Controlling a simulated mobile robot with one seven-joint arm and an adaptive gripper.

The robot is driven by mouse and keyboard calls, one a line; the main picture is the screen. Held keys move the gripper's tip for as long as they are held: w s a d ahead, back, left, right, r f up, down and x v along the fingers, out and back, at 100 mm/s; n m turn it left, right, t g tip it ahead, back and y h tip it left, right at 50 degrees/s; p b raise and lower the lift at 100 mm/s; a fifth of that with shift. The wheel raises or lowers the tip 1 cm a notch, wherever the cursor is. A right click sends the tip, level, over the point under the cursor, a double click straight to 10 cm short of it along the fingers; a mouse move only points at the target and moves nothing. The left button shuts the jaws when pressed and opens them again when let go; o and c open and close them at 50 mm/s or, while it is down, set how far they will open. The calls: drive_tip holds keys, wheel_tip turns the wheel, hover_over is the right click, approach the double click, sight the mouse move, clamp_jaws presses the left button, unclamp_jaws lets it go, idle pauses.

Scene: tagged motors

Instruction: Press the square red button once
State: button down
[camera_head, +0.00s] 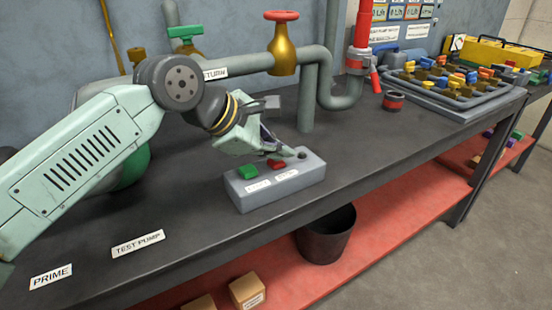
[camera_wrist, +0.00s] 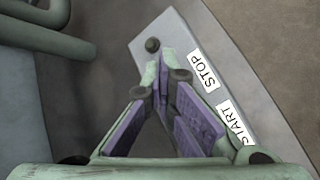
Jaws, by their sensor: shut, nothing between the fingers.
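A grey control box (camera_head: 295,184) sits on the dark bench. A red button (camera_head: 276,164) and a green button (camera_head: 248,172) stand on its top, with a small dark knob (camera_head: 302,155) at the right end. My gripper (camera_head: 289,152) is shut and empty, its fingertips over the box between the red button and the knob. Whether they touch the box I cannot tell. In the wrist view the shut fingertips (camera_wrist: 165,53) are beside the knob (camera_wrist: 152,45) and the STOP label (camera_wrist: 204,70). Both buttons are hidden there by the fingers.
Grey pipes (camera_head: 305,100) with a brass valve (camera_head: 284,50) rise behind the box. A tray of coloured parts (camera_head: 455,95) lies at the far right, with a dark round piece (camera_head: 393,101) near it. The bench front is clear apart from flat labels (camera_head: 138,243). A dark bin (camera_head: 326,238) stands below.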

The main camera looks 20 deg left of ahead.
sight(277, 164)
drive_tip(key=shift+r+p, duration=0.35)
drive_tip(key=shift+r, duration=0.5)
wheel_tip(277, 164, up, 5)
drive_tip(key=p, duration=0.2)
drive_tip(key=shift+p, duration=0.4)
idle(0.5)
